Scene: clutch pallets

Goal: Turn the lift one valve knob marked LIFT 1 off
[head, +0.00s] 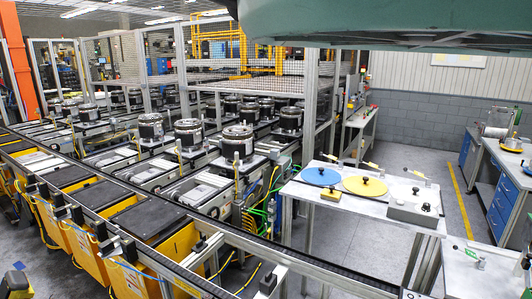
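A metal table (300,192) right of centre holds several fixtures with dark knobs. A grey box (408,214) near its right front edge has a black round knob (426,207) on top. A small yellow box (327,196) with a dark knob stands near the left front edge. No LIFT 1 marking is readable, so I cannot tell which knob is the lift one valve knob or how it is turned. My gripper is not in view.
A blue disc (310,177) and a yellow disc (355,187) lie on the table. Conveyors (290,262) with a dark rail run in front of it. Caged lines with clutch pallets fill the left. A bench with blue drawers (502,207) stands right; grey floor (440,172) between is open.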

